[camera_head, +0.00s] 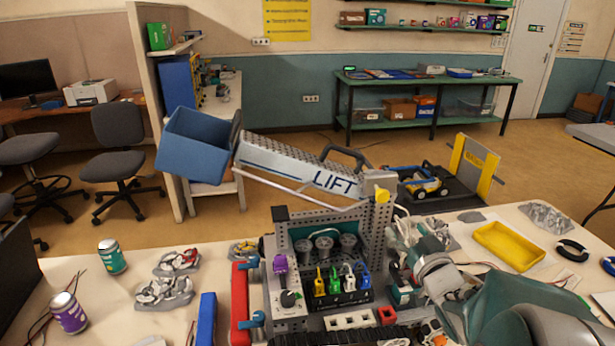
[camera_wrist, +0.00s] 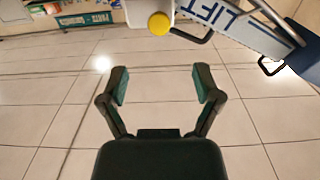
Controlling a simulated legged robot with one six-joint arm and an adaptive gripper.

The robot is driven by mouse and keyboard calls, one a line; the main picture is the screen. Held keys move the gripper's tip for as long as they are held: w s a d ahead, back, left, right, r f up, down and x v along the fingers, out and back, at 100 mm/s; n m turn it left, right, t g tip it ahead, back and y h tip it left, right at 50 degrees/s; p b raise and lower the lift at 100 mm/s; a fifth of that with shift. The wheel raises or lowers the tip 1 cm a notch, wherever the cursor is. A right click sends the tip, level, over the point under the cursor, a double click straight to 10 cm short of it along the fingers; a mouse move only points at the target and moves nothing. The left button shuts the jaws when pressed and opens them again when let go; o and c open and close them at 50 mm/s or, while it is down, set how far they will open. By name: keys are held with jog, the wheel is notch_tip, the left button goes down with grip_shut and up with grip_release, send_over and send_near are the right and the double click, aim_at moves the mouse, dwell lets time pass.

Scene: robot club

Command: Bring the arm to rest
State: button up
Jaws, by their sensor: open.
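My gripper (camera_wrist: 161,88) is open and empty in the wrist view, its two dark fingers with green pads spread apart over floor tiles. In the head view my arm's green and grey links reach in from the lower right, beside the lift machine; the fingertips cannot be made out there. The lift machine (camera_head: 290,170) has a long grey boom marked LIFT, raised toward the left, with a blue bucket (camera_head: 192,147) at its end. Its yellow knob also shows in the wrist view (camera_wrist: 159,23), above and beyond my fingers.
The machine's panel holds a purple lever (camera_head: 280,264) and several coloured switches. A yellow tray (camera_head: 509,244) lies on the table to the right. A green can (camera_head: 112,257) and a purple can (camera_head: 69,313) stand at the left. A green workbench (camera_head: 430,82) is behind.

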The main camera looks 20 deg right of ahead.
jog(key=s+a+f+n+g+y, duration=0.1)
jog(key=s+a+g, duration=0.5)
jog(key=a, duration=0.5)
jog(key=s+a+f+n+g+y, duration=0.1)
jog(key=s+a+g+y, duration=0.1)
jog(key=s+a+g, duration=0.4)
jog(key=a, duration=0.5)
jog(key=shift+a+f, duration=0.3)
jog(key=shift+a, duration=0.1)
